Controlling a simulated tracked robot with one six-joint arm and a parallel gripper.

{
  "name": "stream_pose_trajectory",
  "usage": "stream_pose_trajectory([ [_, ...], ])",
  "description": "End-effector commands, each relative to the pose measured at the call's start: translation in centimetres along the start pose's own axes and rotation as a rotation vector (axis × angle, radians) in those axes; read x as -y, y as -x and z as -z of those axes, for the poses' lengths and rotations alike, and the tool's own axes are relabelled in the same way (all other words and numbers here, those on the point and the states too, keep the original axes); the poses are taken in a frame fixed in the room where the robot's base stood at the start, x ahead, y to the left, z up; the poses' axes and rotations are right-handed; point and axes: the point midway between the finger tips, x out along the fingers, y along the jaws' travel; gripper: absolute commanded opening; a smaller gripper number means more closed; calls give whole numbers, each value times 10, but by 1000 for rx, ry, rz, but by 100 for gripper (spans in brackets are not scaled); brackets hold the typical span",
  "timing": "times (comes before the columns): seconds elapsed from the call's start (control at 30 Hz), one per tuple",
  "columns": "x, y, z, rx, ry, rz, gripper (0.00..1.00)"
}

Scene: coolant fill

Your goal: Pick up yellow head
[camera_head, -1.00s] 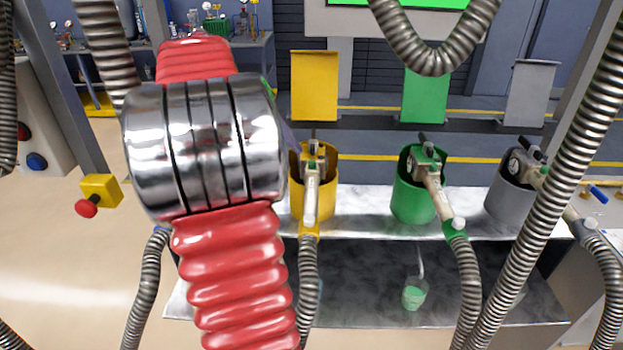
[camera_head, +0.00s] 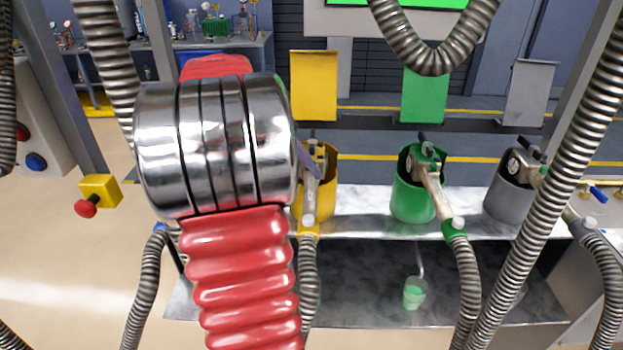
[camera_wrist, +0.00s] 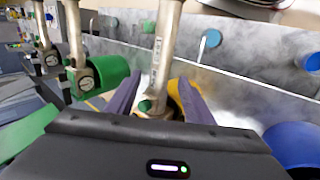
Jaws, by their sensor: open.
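The yellow head (camera_head: 313,190) is a nozzle with a pale metal tube and a yellow collar, resting in a yellow cylindrical holder (camera_head: 331,200). My arm partly covers its left side in the head view. In the wrist view, the head's pale tube (camera_wrist: 165,50) stands between the two purple fingers of my gripper (camera_wrist: 160,98). The fingers are open, one on each side of it. I cannot tell whether either finger touches it. The yellow holder (camera_wrist: 182,92) shows partly behind the fingers.
A green head (camera_head: 428,175) in a green holder (camera_head: 410,205) and a grey head in a grey holder (camera_head: 508,205) stand to the right on the metal shelf. Ribbed hoses hang below and in front.

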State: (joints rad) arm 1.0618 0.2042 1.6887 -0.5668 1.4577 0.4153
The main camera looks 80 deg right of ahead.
Motion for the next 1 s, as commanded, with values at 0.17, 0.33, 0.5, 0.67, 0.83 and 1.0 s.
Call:
stream_pose_trajectory([
  [0.17, 0, -14, 0, 3, 0, 0, 48],
  [0.33, 0, -38, -1, 3, 1, 0, 48],
  [0.5, 0, -51, 0, 1, 1, 0, 48],
  [0.67, 0, -52, 0, 0, 1, 0, 48],
  [0.83, 0, -51, 0, 0, 1, 0, 48],
  [1.0, 0, -51, 0, 0, 1, 0, 48],
])
